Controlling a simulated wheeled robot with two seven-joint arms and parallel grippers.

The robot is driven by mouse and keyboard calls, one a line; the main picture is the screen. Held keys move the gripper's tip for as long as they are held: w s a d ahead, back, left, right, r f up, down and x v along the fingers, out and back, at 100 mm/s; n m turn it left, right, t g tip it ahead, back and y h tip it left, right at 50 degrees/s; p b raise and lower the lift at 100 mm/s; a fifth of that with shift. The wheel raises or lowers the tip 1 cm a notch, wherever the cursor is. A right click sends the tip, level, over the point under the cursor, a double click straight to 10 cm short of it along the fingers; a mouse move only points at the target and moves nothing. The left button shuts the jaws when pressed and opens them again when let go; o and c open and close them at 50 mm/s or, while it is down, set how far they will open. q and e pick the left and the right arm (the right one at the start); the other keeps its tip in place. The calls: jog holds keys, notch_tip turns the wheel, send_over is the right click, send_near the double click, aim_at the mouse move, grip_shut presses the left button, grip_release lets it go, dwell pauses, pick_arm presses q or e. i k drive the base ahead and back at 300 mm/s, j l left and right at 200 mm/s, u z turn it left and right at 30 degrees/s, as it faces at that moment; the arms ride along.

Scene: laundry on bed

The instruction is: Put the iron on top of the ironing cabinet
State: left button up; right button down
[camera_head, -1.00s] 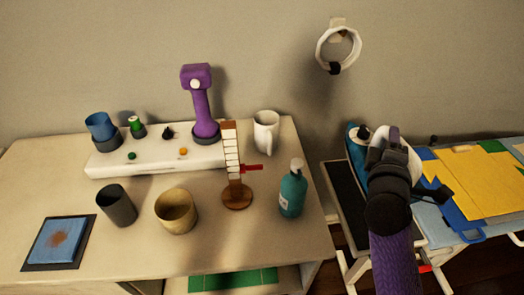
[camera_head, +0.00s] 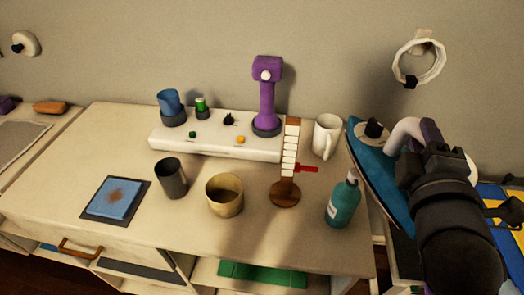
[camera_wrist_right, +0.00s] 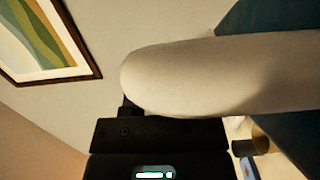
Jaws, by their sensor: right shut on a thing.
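The iron (camera_head: 377,178) has a blue body, a dark knob and a pale handle. It is at the right of the head view, tilted, above the right edge of the cream cabinet (camera_head: 120,246). My right gripper (camera_head: 425,150) is shut on its handle. In the right wrist view the pale iron handle (camera_wrist_right: 215,78) lies across the front of the dark gripper, with the teal body behind it. My arm hides part of the iron. The cabinet has a drawer and open shelves. My left gripper is not in view.
On the cabinet top are a teal bottle (camera_head: 343,202), a white mug (camera_head: 326,136), a wooden stand (camera_head: 286,190), a beige cup (camera_head: 224,195), a grey cup (camera_head: 171,178), a blue pad (camera_head: 115,198) and a white base (camera_head: 215,138). Bare room shows at the front.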

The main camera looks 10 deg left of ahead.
aim_at(60, 180)
jog(key=j+z, duration=0.15)
jog(key=z, duration=0.15)
jog(key=k+j+z, duration=0.1)
jog(key=z, duration=0.15)
jog(key=j+z, duration=0.1)
jog(key=z, duration=0.75)
jog(key=k+z, duration=0.1)
jog(key=z, duration=0.35)
jog(key=k+j+z, duration=0.1)
jog(key=z, duration=0.75)
jog(key=u, duration=0.65)
jog(key=k+j+u, duration=0.1)
jog(key=u, duration=1.15)
jog(key=k+j+u, duration=0.1)
jog(key=u, duration=0.55)
jog(key=j+u, duration=0.15)
jog(key=u, duration=1.1)
jog(key=j+u, duration=0.15)
jog(key=u, duration=0.5)
jog(key=i+u, duration=0.1)
jog(key=u, duration=0.55)
